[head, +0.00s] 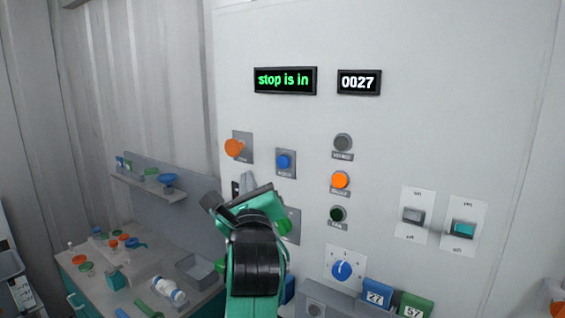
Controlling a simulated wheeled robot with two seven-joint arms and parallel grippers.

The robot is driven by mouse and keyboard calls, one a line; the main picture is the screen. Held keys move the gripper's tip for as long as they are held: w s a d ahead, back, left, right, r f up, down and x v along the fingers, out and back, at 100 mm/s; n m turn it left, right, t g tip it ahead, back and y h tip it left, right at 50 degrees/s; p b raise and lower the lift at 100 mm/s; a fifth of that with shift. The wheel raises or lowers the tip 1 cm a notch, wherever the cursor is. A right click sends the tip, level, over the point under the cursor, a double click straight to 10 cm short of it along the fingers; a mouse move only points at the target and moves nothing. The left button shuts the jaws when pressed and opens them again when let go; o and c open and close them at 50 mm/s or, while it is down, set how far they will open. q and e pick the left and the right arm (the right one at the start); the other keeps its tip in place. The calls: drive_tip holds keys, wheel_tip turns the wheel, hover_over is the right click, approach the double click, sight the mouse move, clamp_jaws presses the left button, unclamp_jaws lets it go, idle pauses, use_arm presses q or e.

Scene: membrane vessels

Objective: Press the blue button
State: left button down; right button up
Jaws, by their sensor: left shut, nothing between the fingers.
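The blue button (284,161) is a round cap on a grey plate on the white wall panel, in the upper middle of the head view, and it is unobstructed. My left gripper (247,181) is just below and left of it, in front of the panel. It is shut and empty, with its fingers pointing up toward the panel. I see a gap in the picture between the fingertips and the blue button; the depth between them is hard to tell. My left wrist hides part of the panel's lower controls. My right gripper is not in view.
An orange button (234,148) sits left of the blue one. A green button (284,226) is partly hidden by my gripper. Lamps, a blue dial (341,270) and two rocker switches are to the right. A display (285,80) reads "stop is in". A cluttered bench (150,262) stands at lower left.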

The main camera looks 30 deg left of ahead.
sight(283, 162)
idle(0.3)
use_arm(q)
drive_tip(key=w+b, duration=0.1)
drive_tip(key=w, duration=0.7)
drive_tip(key=shift+w+d, duration=0.35)
drive_tip(key=shift+w, duration=0.05)
idle(1.4)
drive_tip(key=shift+w, duration=0.15)
drive_tip(key=shift+w+b, duration=0.3)
